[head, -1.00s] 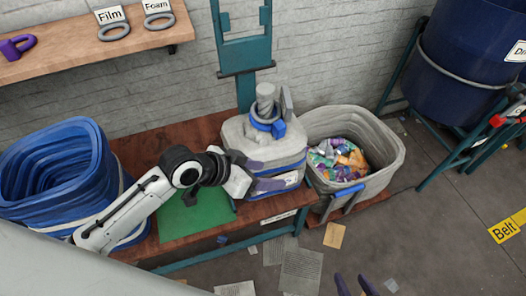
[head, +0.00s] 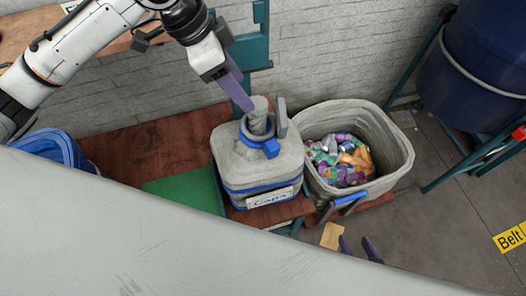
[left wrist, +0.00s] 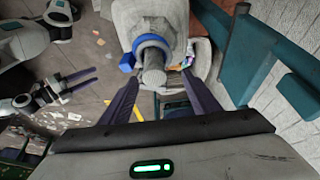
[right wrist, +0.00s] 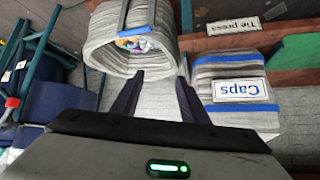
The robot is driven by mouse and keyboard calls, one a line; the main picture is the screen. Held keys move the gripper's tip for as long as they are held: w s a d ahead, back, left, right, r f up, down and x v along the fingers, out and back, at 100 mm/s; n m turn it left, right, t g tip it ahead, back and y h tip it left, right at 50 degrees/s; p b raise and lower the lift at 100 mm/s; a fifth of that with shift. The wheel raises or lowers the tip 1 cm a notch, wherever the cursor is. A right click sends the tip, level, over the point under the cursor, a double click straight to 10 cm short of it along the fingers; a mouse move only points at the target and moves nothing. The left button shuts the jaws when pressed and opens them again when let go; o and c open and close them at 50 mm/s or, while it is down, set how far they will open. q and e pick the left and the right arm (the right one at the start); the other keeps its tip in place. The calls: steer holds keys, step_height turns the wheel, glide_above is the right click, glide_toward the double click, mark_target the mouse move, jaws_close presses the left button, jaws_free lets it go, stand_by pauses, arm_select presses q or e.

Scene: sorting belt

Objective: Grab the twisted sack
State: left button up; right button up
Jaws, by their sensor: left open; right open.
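The twisted sack (head: 255,165) is a grey, bulky sack with a "Caps" label and a blue band, upright on the brown bench. Its twisted neck (head: 258,116) stands up through a blue collar (head: 268,148). My left gripper (head: 248,106) is open at the neck, pointing down from the upper left. In the left wrist view the neck top (left wrist: 153,76) shows between the two spread purple fingers. My right gripper (head: 357,248) is open and empty, low in front of the grey bin. The sack's side also shows in the right wrist view (right wrist: 232,68).
A grey bin (head: 395,160) with colourful scraps stands right of the sack. A grey upright plate (head: 281,118) is close beside the neck. A green mat (head: 180,190) lies left, near a blue basket (head: 45,147). A teal post (head: 262,50) rises behind.

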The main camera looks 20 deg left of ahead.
mark_target(255, 103)
arm_select(q)
steer(key=x, duration=0.5)
steer(key=d+x, duration=0.1)
steer(key=x, duration=0.2)
steer(key=shift+s+d+f, duration=0.1)
steer(key=shift+s+d, duration=0.05)
steer(key=shift+s, duration=0.15)
steer(key=shift+w+f, duration=0.1)
steer(key=shift+f, duration=0.15)
steer(key=c, duration=1.4)
steer(key=shift+w+d+r, duration=0.1)
steer(key=shift+r, duration=0.15)
jaws_close()
arm_select(e)
steer(key=shift+s+f, duration=0.3)
steer(key=shift+s, duration=0.2)
steer(key=shift+s+f, duration=0.25)
steer(key=shift+s, duration=0.25)
